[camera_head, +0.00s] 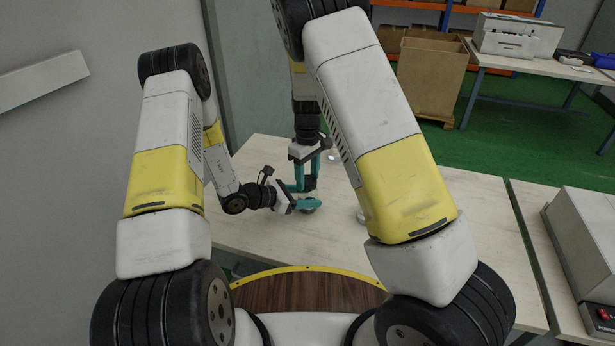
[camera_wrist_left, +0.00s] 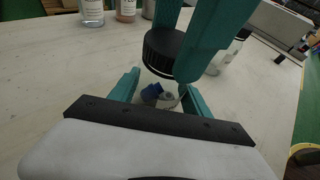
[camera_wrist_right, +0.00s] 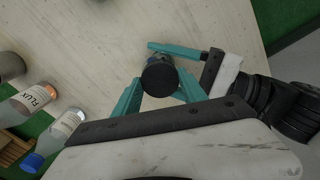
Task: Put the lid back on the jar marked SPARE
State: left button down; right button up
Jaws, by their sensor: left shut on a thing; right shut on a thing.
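My left gripper (camera_wrist_left: 160,92) is shut on a clear glass jar (camera_wrist_left: 157,76) that stands on the table, with blue and pale things inside. My right gripper (camera_wrist_right: 160,86) comes down from above and is shut on a black ribbed lid (camera_wrist_left: 164,46). The lid is over the jar's mouth; I cannot tell whether it is seated. In the right wrist view the lid (camera_wrist_right: 160,77) hides most of the jar. In the head view my left gripper (camera_head: 300,205) and right gripper (camera_head: 306,178) meet at the jar. No SPARE marking is readable.
A second glass jar (camera_wrist_left: 224,56) stands to the right in the left wrist view. A FLUX bottle (camera_wrist_right: 38,97), a blue-capped bottle (camera_wrist_right: 52,138) and a grey container (camera_wrist_right: 10,66) stand nearby. A grey box (camera_head: 585,235) is on the right table. The table's front is clear.

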jog(key=m, duration=1.1)
jog(key=shift+m, duration=0.3)
jog(key=o, duration=1.6)
notch_tip(320, 180, up, 12)
pick_arm(q)
jog(key=shift+c, duration=2.1)
grip_release()
